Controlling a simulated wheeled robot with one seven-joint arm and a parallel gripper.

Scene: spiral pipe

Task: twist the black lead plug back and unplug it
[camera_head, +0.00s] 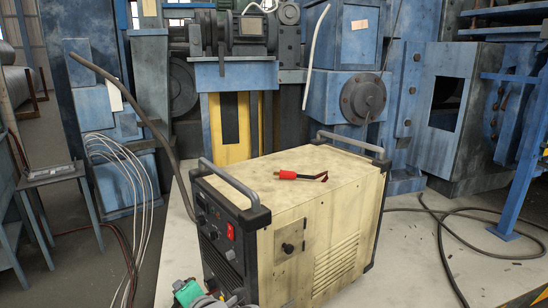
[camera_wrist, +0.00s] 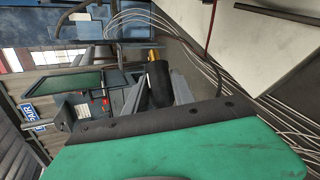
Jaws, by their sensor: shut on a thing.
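The black lead plug (camera_wrist: 158,84) is in the wrist view, a dark cylinder with a brass-yellow tip at its far end. My gripper (camera_wrist: 157,92) is shut on it, with a grey finger on either side. The tip shows bare in the wrist view, and no socket is seen around it. In the head view my gripper, partly green, is at the bottom edge in front of the cream welding machine (camera_head: 290,205), low by its black front panel (camera_head: 217,235). The plug cannot be made out clearly there.
A red-handled lead end (camera_head: 300,175) lies on the machine's top between two grey handles. A dark cable (camera_head: 130,105) rises behind the machine's left side. Thin white cables (camera_head: 130,165) hang at left. Blue machinery fills the back.

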